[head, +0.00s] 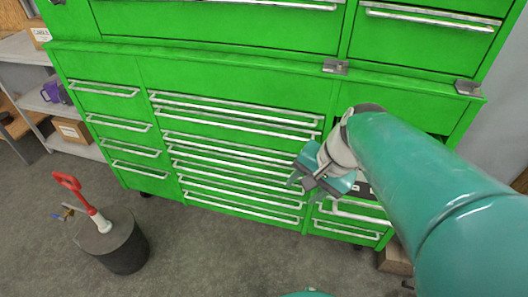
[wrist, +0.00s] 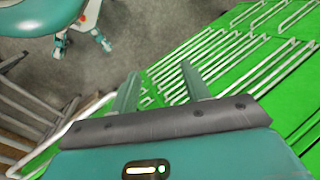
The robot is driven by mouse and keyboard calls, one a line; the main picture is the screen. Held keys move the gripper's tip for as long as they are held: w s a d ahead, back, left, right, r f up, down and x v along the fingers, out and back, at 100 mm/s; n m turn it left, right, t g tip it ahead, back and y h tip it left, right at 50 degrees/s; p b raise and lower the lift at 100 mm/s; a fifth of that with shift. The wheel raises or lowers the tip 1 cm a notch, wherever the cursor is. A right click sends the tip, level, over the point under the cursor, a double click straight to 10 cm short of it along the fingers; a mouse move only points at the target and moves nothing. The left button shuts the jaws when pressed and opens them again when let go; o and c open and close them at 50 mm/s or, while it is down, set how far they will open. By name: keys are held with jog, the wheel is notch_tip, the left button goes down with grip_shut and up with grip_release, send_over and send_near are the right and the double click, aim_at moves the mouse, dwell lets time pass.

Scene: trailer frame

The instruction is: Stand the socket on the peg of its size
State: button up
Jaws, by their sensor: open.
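I cannot make out a socket or any pegs in either view. My gripper (head: 308,182) hangs in front of the green tool chest (head: 240,75), in front of its right-hand drawers. Its two fingers are apart with nothing between them, and they also show in the wrist view (wrist: 160,88). The drawers (head: 235,150) in the middle of the chest look shut. My arm hides part of the chest's right side, and I cannot tell what lies behind it.
A dark round stool or drum (head: 122,250) stands on the floor at the lower left, with a red-handled tool (head: 80,197) on it. Grey shelves (head: 28,78) at the far left hold a purple mug (head: 52,92) and cardboard boxes (head: 73,131).

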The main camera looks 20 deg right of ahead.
jog(key=s+a+r+n+t+h, duration=0.1)
jog(key=a+r+n+t+h, duration=0.1)
jog(key=a+n, duration=0.4)
notch_tip(320, 180, up, 2)
jog(key=n+h, duration=0.1)
jog(key=n, duration=0.2)
jog(key=shift+s+r+n+t, duration=0.2)
jog(key=shift+s+n+t, duration=0.1)
jog(key=shift+s+n, duration=0.1)
